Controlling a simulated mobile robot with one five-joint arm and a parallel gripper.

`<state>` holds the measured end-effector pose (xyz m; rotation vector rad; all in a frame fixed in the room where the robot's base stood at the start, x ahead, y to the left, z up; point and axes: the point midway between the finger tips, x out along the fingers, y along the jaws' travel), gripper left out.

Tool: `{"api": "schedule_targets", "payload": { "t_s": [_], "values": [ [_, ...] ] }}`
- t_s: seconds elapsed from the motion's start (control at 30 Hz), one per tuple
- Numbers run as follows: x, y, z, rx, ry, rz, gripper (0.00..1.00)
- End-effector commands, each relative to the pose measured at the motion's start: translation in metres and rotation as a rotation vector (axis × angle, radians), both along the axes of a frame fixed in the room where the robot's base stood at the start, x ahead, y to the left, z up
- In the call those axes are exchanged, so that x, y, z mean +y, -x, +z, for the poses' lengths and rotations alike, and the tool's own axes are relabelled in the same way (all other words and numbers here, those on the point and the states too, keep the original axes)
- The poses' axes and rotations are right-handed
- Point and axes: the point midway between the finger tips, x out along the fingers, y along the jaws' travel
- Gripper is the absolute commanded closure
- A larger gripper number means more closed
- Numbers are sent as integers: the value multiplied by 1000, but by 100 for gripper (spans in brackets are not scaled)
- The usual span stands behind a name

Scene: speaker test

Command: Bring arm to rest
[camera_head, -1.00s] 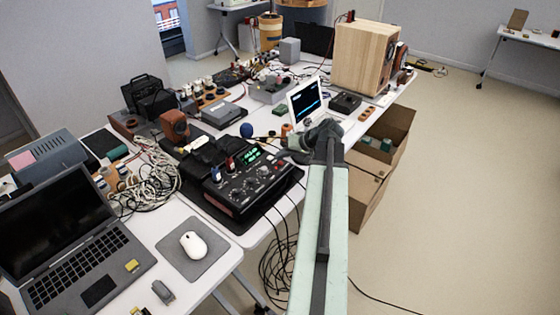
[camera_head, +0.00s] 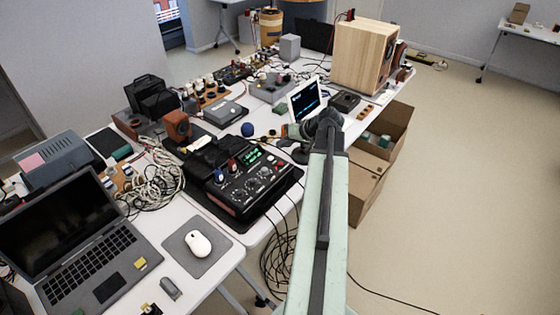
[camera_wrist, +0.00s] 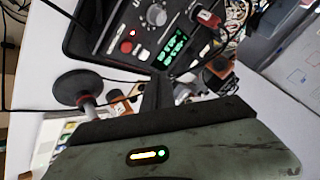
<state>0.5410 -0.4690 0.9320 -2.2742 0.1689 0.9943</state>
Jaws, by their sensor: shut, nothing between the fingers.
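My arm reaches up from the bottom of the head view and bends at a dark joint over the table. My gripper (camera_wrist: 156,92) shows in the wrist view as dark fingers closed together, with nothing between them. Its grey-green body with a lit indicator fills the bottom of that view. In the head view the gripper end is small and partly hidden by the joint, pointing left. The black instrument (camera_head: 238,180) with a green display lies below and left of it; it also shows in the wrist view (camera_wrist: 118,62). I cannot tell the gap to the table.
A white tablet-like screen (camera_head: 304,99) stands just behind the joint. A wooden speaker box (camera_head: 361,57) stands farther back. An open cardboard box (camera_head: 397,122) is right of the table. A laptop (camera_head: 95,272), mouse (camera_head: 199,243) and cable heap (camera_head: 158,182) lie left.

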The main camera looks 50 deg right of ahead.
Motion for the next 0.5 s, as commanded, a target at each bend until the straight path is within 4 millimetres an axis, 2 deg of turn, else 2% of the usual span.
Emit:
{"api": "schedule_targets", "payload": {
  "t_s": [0.33,0.37,0.43,0.47,0.5],
  "values": [
    [4,-4,-1,0,-1,9,100],
    [10,-9,-1,0,0,20,100],
    [33,-30,-1,-1,0,66,100],
    [49,-42,0,-1,-1,95,100],
    [73,-60,0,0,0,140,100]
  ]
}}
